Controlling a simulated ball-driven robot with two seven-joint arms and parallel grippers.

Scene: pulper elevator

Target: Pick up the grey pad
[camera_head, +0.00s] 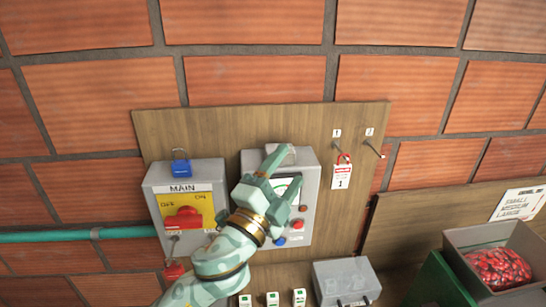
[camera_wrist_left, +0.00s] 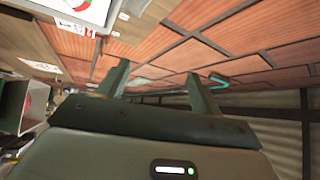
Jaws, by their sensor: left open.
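My left gripper (camera_head: 284,170) is open in front of the grey gauge box (camera_head: 250,163) on the wooden board. Its upper finger reaches toward the box's top edge. The pad cannot be made out there. My right gripper is in neither view.
The MAIN box (camera_head: 152,198) with a red switch and blue padlock (camera_head: 180,164) is at left. A red padlock with tag (camera_head: 341,177) hangs on a peg at right. A grey case (camera_head: 345,280) and a bin of red fruit (camera_head: 470,240) stand below.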

